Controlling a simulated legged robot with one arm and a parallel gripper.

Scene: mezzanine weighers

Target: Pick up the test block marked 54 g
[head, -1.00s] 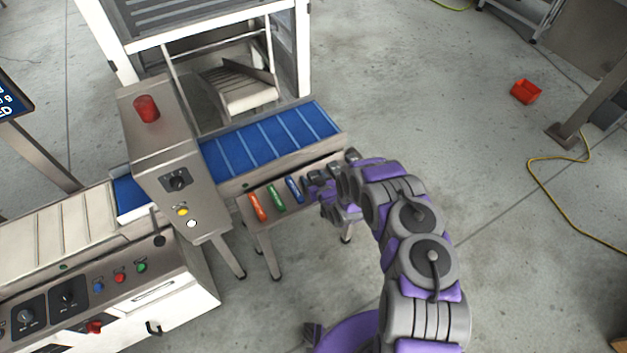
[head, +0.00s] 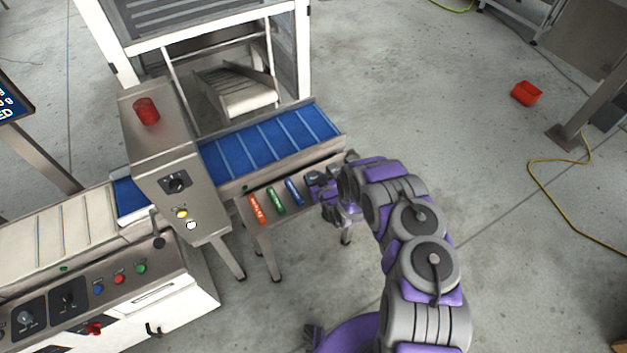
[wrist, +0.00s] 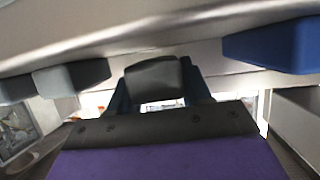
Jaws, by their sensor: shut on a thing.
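A row of small test blocks lies on a narrow metal shelf (head: 262,238) beside the blue conveyor. The orange block (head: 256,209), green block (head: 275,201) and blue block (head: 294,191) are in plain sight. My gripper (head: 318,187) is at the right end of this row, just past the blue block. It is shut on a dark grey block (wrist: 155,80), seen between the fingers in the wrist view. The blue block (wrist: 275,45) is to its right there and a lighter grey block (wrist: 70,77) to its left. I cannot read a 54 g mark; the held block's label is hidden.
The blue belt (head: 270,142) runs just behind the shelf, with a grey control post (head: 165,165) to the left. A control cabinet (head: 160,300) stands at the lower left. Open floor lies to the right, with a red bin (head: 526,92) and a yellow cable (head: 535,185).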

